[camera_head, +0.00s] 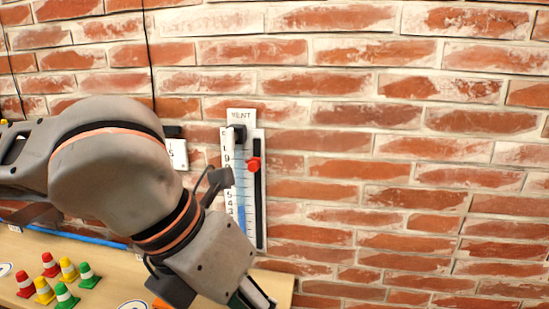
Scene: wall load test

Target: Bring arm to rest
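My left arm (120,170) comes in from the left and bends down in front of the wall. My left gripper (254,294) points down to the right at the bottom edge, partly cut off, near the right end of the wooden table (105,272). I cannot make out whether its fingers are apart or hold anything. My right gripper is not in view.
A VENT panel (241,116) with a scale and a red slider knob (253,164) is on the brick wall (400,150), partly behind my wrist. Several small red, yellow and green cones (66,296) stand on the table at lower left. The right side is clear.

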